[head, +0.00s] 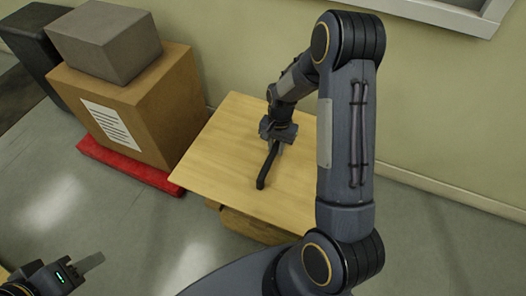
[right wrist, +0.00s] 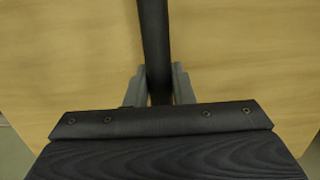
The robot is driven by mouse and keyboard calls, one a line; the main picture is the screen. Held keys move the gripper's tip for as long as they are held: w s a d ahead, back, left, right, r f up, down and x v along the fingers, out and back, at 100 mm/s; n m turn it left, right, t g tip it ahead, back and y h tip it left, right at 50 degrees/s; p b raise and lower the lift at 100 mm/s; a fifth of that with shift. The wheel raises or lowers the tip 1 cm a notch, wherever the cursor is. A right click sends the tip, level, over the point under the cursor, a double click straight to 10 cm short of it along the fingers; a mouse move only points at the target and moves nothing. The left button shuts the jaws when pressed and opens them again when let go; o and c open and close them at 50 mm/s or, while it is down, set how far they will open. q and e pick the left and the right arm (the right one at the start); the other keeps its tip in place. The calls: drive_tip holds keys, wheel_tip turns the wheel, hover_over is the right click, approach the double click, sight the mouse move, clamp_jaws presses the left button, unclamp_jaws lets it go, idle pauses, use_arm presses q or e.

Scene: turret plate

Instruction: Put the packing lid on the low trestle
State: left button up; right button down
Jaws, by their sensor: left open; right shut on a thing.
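A light wood panel (head: 225,150), which looks like the packing lid, lies roughly level near the wall in the head view. A dark bar (head: 264,172) runs across its top like a handle. My right gripper (head: 276,143) is shut on this bar; in the right wrist view the bar (right wrist: 153,40) passes between the fingers (right wrist: 158,88), over the panel (right wrist: 240,60). A wooden support (head: 250,224), perhaps the low trestle, shows under the panel's front edge. I cannot tell whether they touch. My left gripper (head: 84,268) is open and empty at the lower left.
A cardboard box (head: 140,115) with a grey box (head: 105,42) on it stands on a red base (head: 130,166), close to the panel's left side. A dark object (head: 38,35) stands behind them. The wall (head: 240,40) is behind. The floor (head: 150,230) at front left is clear.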

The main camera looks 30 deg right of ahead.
sight(285, 150)
drive_tip(key=d+f+b, duration=0.1)
drive_tip(key=f, duration=0.1)
drive_tip(key=d+f+b, duration=0.1)
drive_tip(key=d+f, duration=0.1)
drive_tip(key=f+b, duration=0.3)
drive_tip(key=shift+d+f+b, duration=0.25)
drive_tip(key=shift+b, duration=0.05)
drive_tip(key=shift+r, duration=0.1)
drive_tip(key=c, duration=1.6)
unclamp_jaws()
drive_tip(key=shift+s+f, duration=0.1)
drive_tip(key=shift+f, duration=0.1)
drive_tip(key=shift+c, duration=0.2)
drive_tip(key=o, duration=0.4)
